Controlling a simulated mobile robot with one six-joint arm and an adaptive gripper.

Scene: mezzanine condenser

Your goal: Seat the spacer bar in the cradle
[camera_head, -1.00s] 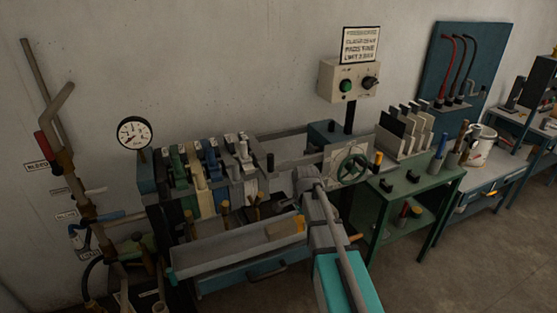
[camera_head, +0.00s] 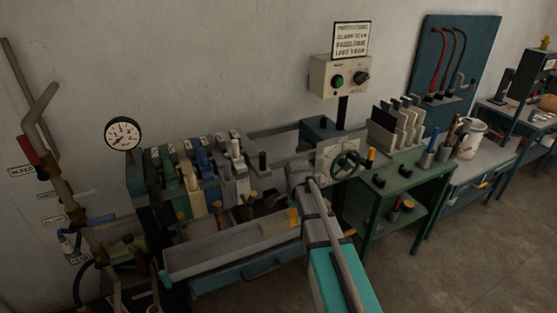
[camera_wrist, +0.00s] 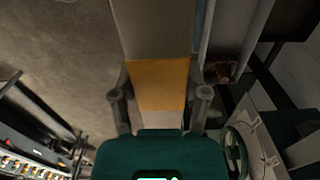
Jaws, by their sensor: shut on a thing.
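My gripper (camera_wrist: 160,100) is shut on the spacer bar, a grey-tan bar with an orange band (camera_wrist: 158,84), in the wrist view. One finger lies on each side of the band, and the bar runs up to the top edge. In the head view my arm hides the fingers. A short grey-tan stretch of the bar (camera_head: 275,224) with its orange band shows left of my arm, over the right end of a long grey trough (camera_head: 215,254). Whether it touches the trough is unclear. I cannot tell which part is the cradle.
A bank of coloured levers (camera_head: 195,175) stands behind the trough. A green handwheel (camera_head: 345,164) is close behind my arm, and it also shows in the wrist view (camera_wrist: 236,150). A green cart (camera_head: 410,185) stands to the right. Pipes (camera_head: 60,180) rise at left. Floor at lower right is clear.

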